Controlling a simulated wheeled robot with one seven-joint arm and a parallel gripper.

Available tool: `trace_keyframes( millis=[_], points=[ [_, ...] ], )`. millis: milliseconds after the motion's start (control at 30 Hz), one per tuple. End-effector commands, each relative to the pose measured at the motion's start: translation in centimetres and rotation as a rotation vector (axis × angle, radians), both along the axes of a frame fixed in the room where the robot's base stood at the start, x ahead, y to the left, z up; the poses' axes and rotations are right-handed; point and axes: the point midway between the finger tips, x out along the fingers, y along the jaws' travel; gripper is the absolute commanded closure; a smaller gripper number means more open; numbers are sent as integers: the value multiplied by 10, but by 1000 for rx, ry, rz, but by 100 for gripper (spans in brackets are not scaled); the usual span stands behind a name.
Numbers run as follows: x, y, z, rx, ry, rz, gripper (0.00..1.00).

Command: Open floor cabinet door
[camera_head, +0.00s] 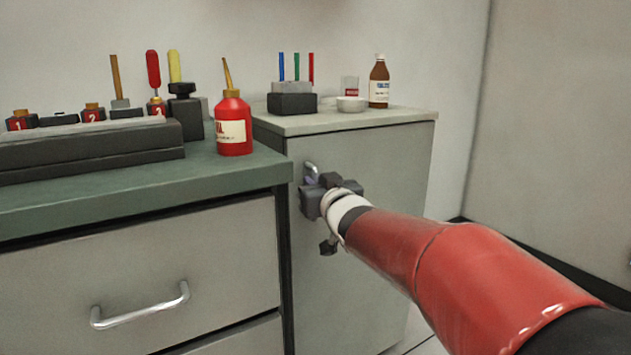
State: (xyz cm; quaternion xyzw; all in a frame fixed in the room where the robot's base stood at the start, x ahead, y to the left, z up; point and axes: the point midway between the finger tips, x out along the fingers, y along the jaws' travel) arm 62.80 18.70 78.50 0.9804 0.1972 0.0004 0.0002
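The floor cabinet (400,170) is a grey-green box with a pale top, right of the workbench. Its front door (385,150) looks closed, flush with the frame. A small metal handle (311,168) shows at the door's upper left. My gripper (313,188) is at the handle, reached by my red arm from the lower right. The gripper body hides the handle's lower part and the fingertips, so I cannot tell whether the fingers are around it or only beside it.
A green-topped workbench (120,200) with a drawer handle (140,305) stands at left. A red oil bottle (233,125) is near its edge. On the cabinet top are a dark pen holder (292,103), a white dish (351,104) and a brown bottle (379,82). Floor is free at right.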

Motion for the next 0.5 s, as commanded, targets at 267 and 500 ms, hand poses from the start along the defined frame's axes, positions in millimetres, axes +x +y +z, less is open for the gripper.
trace_keyframes(
  millis=[267, 500],
  points=[
    [7, 3, 0, 0, 0, 1, 85],
    [7, 3, 0, 0, 0, 1, 100]
  ],
)
